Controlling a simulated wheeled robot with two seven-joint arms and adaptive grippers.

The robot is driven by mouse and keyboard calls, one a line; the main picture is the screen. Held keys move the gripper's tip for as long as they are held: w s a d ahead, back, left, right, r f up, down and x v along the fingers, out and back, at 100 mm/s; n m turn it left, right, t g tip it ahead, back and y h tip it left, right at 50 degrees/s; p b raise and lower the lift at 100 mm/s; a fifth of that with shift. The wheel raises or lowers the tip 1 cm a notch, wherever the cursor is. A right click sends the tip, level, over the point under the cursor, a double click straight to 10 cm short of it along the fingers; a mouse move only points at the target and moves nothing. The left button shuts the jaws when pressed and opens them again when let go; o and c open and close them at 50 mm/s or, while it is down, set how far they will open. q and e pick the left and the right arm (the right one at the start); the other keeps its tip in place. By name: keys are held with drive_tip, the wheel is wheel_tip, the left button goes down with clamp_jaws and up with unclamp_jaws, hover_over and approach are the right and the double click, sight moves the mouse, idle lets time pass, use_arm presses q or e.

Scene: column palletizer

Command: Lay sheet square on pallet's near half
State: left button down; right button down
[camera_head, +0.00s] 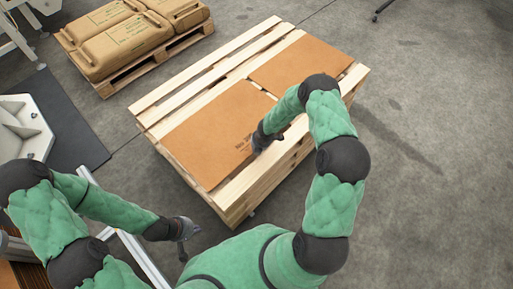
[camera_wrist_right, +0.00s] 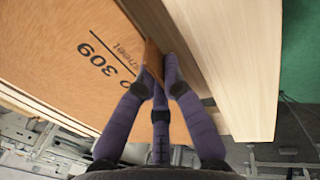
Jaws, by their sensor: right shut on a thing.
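A brown sheet with black print (camera_head: 210,130) lies on the left part of the wooden pallet (camera_head: 235,190) in the head view. Its edges look roughly parallel to the boards. A second brown sheet (camera_head: 300,62) lies on the right part. My right gripper (camera_head: 262,138) is at the printed sheet's edge, by the lettering. In the right wrist view, the gripper's dark fingers (camera_wrist_right: 160,62) are shut on an edge of the sheet (camera_wrist_right: 70,50), beside a pale board (camera_wrist_right: 235,60). My left gripper (camera_head: 187,230) hangs low, away from the pallet; its finger opening is unclear.
Brown sacks (camera_head: 120,35) lie on another pallet (camera_head: 105,88) at the upper left. A white machine part (camera_head: 22,130) stands at the left near a dark mat (camera_head: 70,125). The grey floor right of the pallet is clear.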

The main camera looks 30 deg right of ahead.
drive_tip(key=shift+f, duration=0.25)
drive_tip(key=c, duration=1.3)
unclamp_jaws()
drive_tip(key=v, duration=1.2)
